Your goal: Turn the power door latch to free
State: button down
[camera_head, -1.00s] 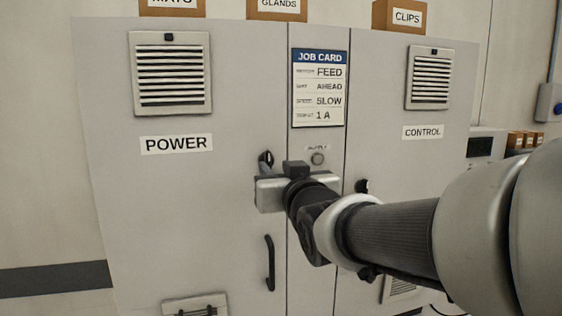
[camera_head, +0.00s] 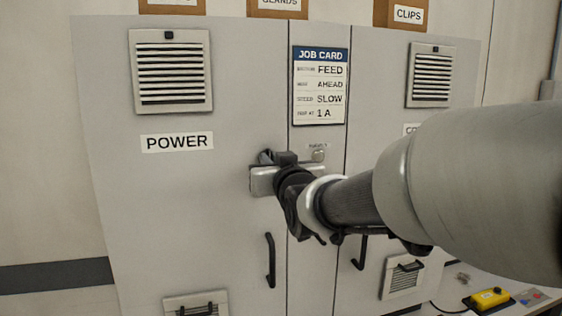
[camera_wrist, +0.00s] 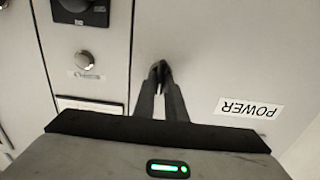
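The cabinet's POWER door (camera_head: 190,220) is at the left in the head view and looks closed. My gripper (camera_head: 266,157) is at the door's right edge, above its black pull handle (camera_head: 270,260). In the wrist view my gripper's two fingers (camera_wrist: 160,72) are close together against the door face, with the dark power door latch (camera_wrist: 161,70) between their tips. The gripper looks shut on the latch. The fingers hide most of the latch, so its exact angle is hard to read. The POWER label (camera_wrist: 247,107) shows upside down at the right of the wrist view.
A job card (camera_head: 320,85) and a small round knob (camera_head: 318,155) are on the centre strip beside my gripper. The CONTROL door's handle (camera_head: 361,250) is below my arm. A yellow box (camera_head: 490,297) lies at the lower right. Boxes stand on top of the cabinet.

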jog(key=shift+f+m+b, duration=0.1)
jog(key=shift+m+b, duration=0.2)
jog(key=shift+b, duration=0.15)
jog(key=shift+w+d+f+m+b, duration=0.1)
jog(key=shift+m+b, duration=2.3)
jog(key=shift+m, duration=0.45)
jog(key=shift+s+d+f+m+b, duration=0.1)
jog(key=shift+m+b, duration=2.3)
jog(key=shift+m, duration=0.4)
jog(key=shift+w+d+f+m+b, duration=0.1)
jog(key=shift+m+b, duration=2.3)
jog(key=shift+m, duration=0.45)
jog(key=shift+r, duration=0.1)
jog(key=c, duration=1.8)
grip_release()
